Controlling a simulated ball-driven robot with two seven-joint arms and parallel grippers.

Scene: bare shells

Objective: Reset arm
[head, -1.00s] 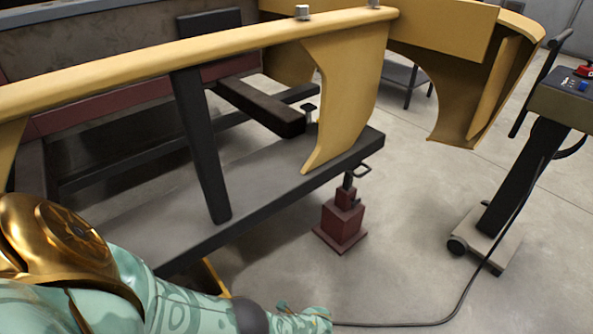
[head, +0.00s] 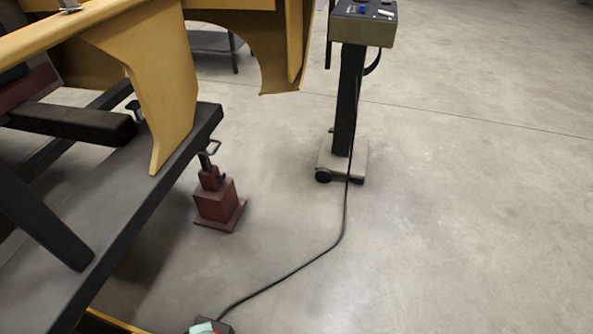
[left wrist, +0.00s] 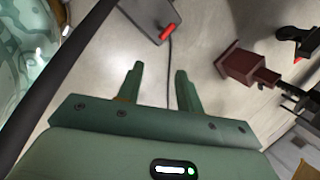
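My left gripper shows in the left wrist view (left wrist: 159,70). Its two green fingers stand apart with nothing between them, above the concrete floor. A dark flat box with a red switch or lever (left wrist: 167,32) lies on the floor beyond the fingertips, with a cable running at it. In the head view, a small teal and dark shape (head: 208,327) is cut by the bottom edge where the cable ends; I cannot tell whether it is that box or part of my arm. My right gripper is in neither view.
A dark bench (head: 150,185) with yellow curved panels (head: 158,80) fills the left. A red jack (head: 217,200) stands beside it. A control console on a wheeled post (head: 350,100) stands at upper centre, its black cable (head: 300,268) crossing the floor. The right side is clear floor.

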